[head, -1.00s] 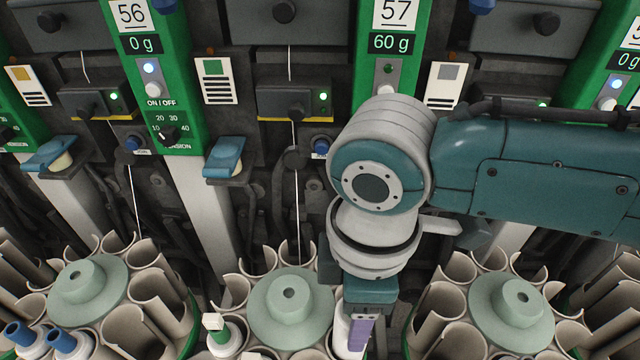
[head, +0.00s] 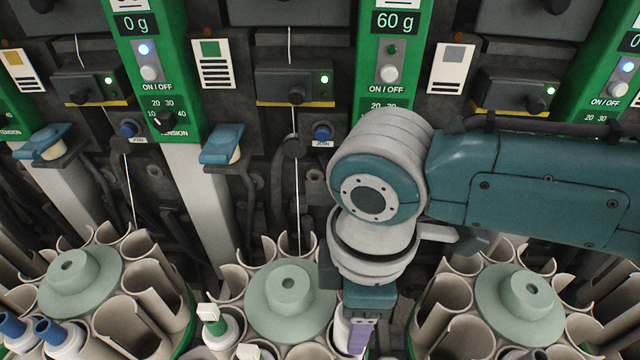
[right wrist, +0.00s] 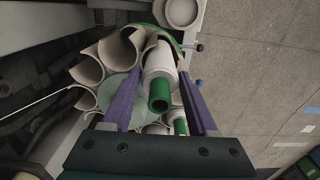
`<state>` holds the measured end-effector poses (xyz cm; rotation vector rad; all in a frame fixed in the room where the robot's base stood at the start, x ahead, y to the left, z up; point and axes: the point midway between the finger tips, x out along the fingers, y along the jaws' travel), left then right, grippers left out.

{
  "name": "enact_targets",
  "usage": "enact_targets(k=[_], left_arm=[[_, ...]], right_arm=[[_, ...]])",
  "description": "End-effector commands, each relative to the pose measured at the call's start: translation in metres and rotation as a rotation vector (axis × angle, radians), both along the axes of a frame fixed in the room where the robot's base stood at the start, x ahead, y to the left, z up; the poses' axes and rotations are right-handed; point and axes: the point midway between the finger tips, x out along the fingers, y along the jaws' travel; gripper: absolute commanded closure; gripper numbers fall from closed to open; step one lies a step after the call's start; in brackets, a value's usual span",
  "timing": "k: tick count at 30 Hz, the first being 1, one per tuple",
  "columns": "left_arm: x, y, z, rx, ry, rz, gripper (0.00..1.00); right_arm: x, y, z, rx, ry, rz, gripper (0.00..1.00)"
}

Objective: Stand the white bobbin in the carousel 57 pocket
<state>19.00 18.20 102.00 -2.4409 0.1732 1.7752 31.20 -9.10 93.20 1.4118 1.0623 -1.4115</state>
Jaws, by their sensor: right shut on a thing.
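The white bobbin (right wrist: 159,58), with a green tube end, is between the purple fingers of my right gripper (right wrist: 160,108) in the right wrist view. In the head view my right gripper (head: 357,338) points down at the right edge of the middle carousel (head: 285,300), and part of the white bobbin (head: 341,333) shows beside its finger. The bobbin's lower end is hidden, so I cannot tell how deep it sits in a pocket. The carousel's beige pockets (right wrist: 122,48) stand around it in the right wrist view. My left gripper is out of view.
Another bobbin with a green tube and white top (head: 213,322) stands at the middle carousel's front left. A left carousel (head: 80,285) holds blue-tipped bobbins (head: 50,330). A right carousel (head: 520,300) stands close by. Green posts (head: 388,60) and a thread (head: 297,180) are behind.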

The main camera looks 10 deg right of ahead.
Motion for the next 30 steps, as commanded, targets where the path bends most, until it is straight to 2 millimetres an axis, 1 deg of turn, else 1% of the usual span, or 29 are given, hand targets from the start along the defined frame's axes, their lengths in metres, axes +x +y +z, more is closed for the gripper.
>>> enact_targets(k=[1,13,30], left_arm=[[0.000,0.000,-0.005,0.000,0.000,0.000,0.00],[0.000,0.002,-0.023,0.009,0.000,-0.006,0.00],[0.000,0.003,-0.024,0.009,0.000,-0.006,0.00]], right_arm=[[0.000,0.000,-0.006,0.000,0.000,0.000,0.85],[0.000,0.000,-0.029,0.000,0.001,0.000,0.85],[0.000,0.000,-0.033,0.000,0.000,0.000,0.85]])
